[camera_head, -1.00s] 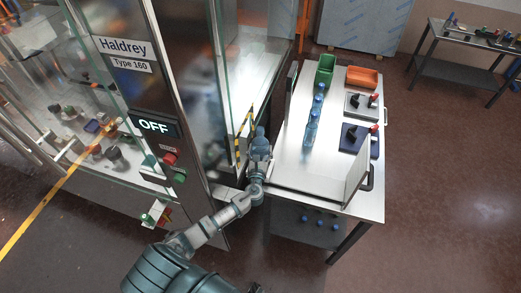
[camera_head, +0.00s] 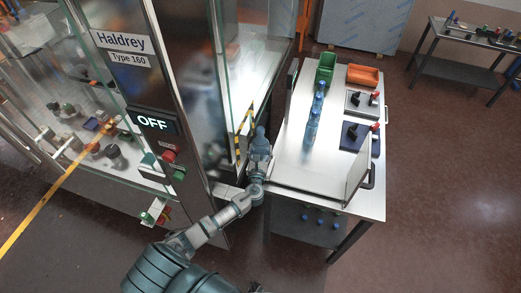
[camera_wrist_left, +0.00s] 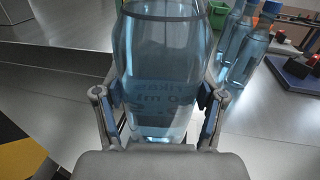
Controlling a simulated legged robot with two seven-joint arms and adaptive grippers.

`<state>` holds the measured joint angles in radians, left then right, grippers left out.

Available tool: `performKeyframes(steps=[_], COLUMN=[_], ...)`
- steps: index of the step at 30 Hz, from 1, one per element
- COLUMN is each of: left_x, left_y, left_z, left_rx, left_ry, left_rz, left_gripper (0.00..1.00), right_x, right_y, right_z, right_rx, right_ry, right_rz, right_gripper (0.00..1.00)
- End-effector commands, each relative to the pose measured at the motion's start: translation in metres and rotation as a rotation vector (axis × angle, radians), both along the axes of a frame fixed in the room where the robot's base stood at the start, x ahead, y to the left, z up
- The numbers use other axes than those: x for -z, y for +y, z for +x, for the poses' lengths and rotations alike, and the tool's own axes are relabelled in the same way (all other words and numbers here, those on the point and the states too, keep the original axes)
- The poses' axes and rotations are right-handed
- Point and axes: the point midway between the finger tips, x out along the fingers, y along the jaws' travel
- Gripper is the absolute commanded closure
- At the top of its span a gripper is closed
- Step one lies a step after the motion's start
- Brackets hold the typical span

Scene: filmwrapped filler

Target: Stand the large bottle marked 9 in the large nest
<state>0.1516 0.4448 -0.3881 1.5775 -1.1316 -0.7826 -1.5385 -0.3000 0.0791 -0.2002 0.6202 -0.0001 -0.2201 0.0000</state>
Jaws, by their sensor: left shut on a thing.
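A clear blue bottle (camera_wrist_left: 165,50) fills the middle of the left wrist view. It stands roughly upright between the fingers of my left gripper (camera_wrist_left: 160,95), which is shut on it. Printed text shows faintly through the bottle, but no 9 can be read. In the head view my left gripper (camera_head: 259,155) is at the left edge of the bench, beside the glass machine's opening. Several similar blue-capped bottles (camera_head: 312,128) stand in a row on the bench, and they also show in the left wrist view (camera_wrist_left: 245,58). I cannot make out the large nest. My right gripper is not in view.
The machine's OFF display (camera_head: 152,121) is lit beside a glass door.

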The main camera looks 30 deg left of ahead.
Motion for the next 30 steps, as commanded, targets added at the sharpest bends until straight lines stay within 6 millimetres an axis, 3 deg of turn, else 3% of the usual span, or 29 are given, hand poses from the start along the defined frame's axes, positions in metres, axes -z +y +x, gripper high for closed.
performKeyframes(steps=[30], left_x=[0.023], left_y=[0.000], left_z=[0.000], left_rx=[0.000], left_ry=[-0.003], left_rz=[0.001], left_gripper=[0.94], right_x=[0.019], right_y=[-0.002], right_z=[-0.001], right_rx=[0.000], right_ry=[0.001], right_rz=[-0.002], right_gripper=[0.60])
